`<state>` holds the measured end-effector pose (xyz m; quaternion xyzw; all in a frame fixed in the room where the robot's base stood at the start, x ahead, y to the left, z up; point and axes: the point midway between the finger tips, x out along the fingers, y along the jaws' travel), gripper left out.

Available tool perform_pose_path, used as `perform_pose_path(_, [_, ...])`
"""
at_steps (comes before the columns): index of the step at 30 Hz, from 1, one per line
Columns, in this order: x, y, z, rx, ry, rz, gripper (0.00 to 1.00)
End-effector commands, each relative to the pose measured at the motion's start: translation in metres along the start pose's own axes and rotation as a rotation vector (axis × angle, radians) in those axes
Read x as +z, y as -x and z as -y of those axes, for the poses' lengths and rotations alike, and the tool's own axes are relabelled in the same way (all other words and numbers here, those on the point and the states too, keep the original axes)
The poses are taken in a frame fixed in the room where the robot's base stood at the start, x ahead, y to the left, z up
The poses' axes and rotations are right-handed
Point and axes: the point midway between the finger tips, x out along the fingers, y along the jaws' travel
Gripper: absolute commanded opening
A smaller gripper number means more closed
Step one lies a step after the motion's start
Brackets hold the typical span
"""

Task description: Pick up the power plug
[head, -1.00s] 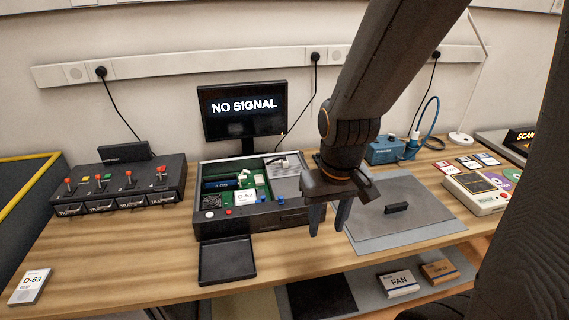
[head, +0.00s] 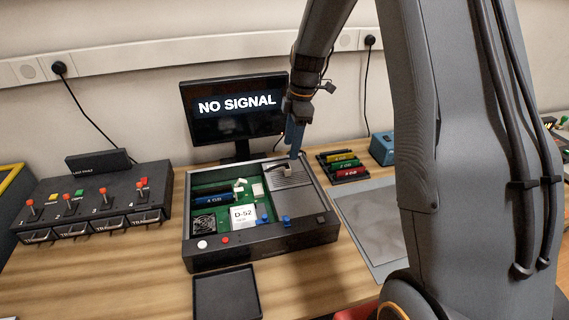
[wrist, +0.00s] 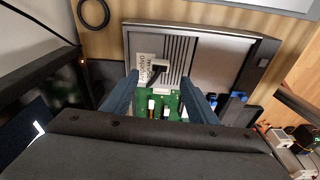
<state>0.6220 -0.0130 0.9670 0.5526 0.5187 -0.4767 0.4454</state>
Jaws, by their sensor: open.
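The power plug (head: 284,170), small and pale with a dark cable, sits by the silver power unit at the back right of the open computer case (head: 262,242). The plug also shows in the wrist view (wrist: 160,63), lying over the silver unit near the green board. My gripper (head: 294,153) hangs above that corner of the case. In the wrist view its two blue-grey fingers (wrist: 160,78) are apart, with the plug seen between their tips. They do not appear to touch it, and the exact height gap is hard to tell.
A monitor (head: 235,106) reading NO SIGNAL stands just behind the case. Coloured memory sticks (head: 344,166) lie to its right, near a grey mat (head: 362,214). A switch box (head: 92,208) is at left. A black tray (head: 225,294) lies in front. My arm hides the right side.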

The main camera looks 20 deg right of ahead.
Motion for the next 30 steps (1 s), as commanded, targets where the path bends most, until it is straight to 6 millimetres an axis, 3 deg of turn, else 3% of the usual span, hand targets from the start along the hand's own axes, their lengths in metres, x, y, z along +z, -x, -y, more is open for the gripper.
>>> perform_pose_path(21, [0.001, -0.071, 0.0, -0.003, 0.012, -0.001, 0.53])
perform_pose_path(30, [0.001, -0.078, -0.001, 0.0, 0.012, -0.001, 0.53])
